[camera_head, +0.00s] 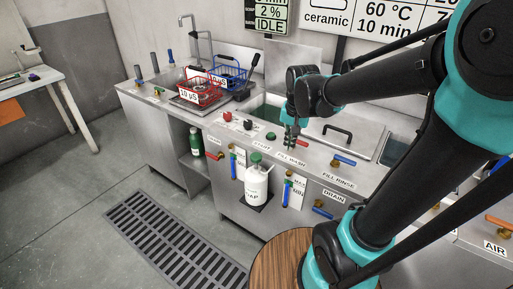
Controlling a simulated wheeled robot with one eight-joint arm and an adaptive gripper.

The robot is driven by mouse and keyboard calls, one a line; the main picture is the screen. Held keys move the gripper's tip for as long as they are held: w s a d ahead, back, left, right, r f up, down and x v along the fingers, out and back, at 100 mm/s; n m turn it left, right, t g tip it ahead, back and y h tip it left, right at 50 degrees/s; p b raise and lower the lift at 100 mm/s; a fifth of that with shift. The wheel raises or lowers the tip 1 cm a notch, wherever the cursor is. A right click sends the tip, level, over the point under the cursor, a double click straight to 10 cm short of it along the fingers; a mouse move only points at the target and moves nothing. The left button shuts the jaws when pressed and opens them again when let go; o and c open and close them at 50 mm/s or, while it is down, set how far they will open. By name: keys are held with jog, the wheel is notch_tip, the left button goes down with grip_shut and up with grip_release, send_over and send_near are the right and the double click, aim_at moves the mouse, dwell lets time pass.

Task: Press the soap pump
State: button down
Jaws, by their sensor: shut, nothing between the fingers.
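A white bottle (256,182) stands upright on a small dark ledge at the front of the steel sink bench. The visible part of its label ends in "AP". It has a green top (256,158). My gripper (289,147) is shut and empty, pointing down over the bench's front strip near the "FILL WASH" label. It is up and to the right of the bottle in the picture. It appears apart from the green top, though the exact distance is hard to tell.
Blue-handled valves (287,190) flank the bottle. Red (228,116) and green (271,136) knobs sit on the bench top. A red basket (199,92) and a blue basket (229,75) stand at the back left. A floor grate (175,250) lies in front, with free floor at left.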

aim_at(256, 155)
jog(key=w+a+r+m+g, duration=0.2)
jog(key=w+a+r+m, duration=0.1)
jog(key=a+r, duration=0.5)
jog(key=w+a, duration=0.1)
jog(key=a, duration=0.2)
jog(key=shift+w+h, duration=0.15)
jog(key=shift+h, duration=0.15)
jog(key=shift+a, duration=0.1)
notch_tip(256, 155, down, 14)
jog(key=shift+f, duration=0.1)
